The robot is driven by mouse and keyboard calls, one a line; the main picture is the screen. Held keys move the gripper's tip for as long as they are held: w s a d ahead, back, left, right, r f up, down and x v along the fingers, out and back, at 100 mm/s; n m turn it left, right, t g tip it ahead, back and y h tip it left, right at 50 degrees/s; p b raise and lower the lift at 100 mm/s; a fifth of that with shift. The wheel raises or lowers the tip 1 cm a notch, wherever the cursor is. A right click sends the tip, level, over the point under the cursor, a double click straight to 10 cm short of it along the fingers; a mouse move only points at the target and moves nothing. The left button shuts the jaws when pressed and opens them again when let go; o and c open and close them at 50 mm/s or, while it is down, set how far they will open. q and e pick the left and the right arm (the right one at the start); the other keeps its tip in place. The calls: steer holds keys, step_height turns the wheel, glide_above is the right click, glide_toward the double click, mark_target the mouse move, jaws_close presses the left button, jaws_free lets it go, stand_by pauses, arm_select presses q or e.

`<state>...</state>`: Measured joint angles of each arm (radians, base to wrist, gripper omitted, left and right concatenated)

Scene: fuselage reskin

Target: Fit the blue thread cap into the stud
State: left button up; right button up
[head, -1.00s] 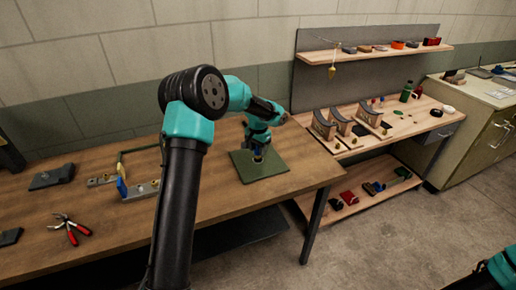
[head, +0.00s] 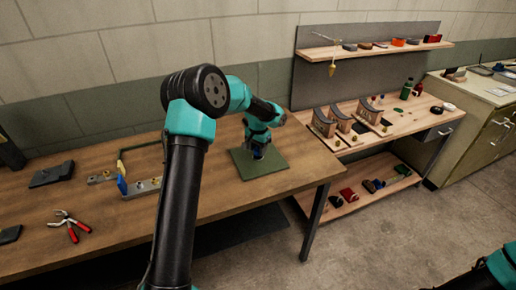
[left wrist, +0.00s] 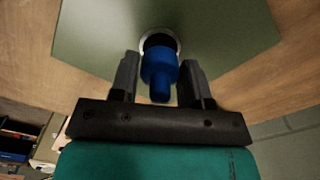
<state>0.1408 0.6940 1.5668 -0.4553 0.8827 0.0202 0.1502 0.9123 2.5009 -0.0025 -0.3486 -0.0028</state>
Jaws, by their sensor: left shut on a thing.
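The blue thread cap (left wrist: 160,72) is between the two fingers of my left gripper (left wrist: 158,82), which is shut on it. In the left wrist view, the cap is in front of a pale ring with a dark centre (left wrist: 160,36), apparently the stud, on a green plate (left wrist: 230,30). The cap covers part of the ring, and I cannot tell whether it is seated. In the head view, my left gripper (head: 258,150) is low over the green plate (head: 272,169) and hides the stud. My right gripper is out of view.
A metal bracket with a blue part (head: 140,187), a dark block (head: 52,175) and red-handled pliers (head: 69,225) lie to the left on the wooden table (head: 110,220). A second bench (head: 340,152) with curved stands is at the right. The table in front of the plate is clear.

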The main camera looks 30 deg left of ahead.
arm_select(q)
steer(key=shift+f, duration=0.25)
steer(key=o, duration=1)
steer(key=shift+o, duration=0.2)
steer(key=shift+r, duration=2.5)
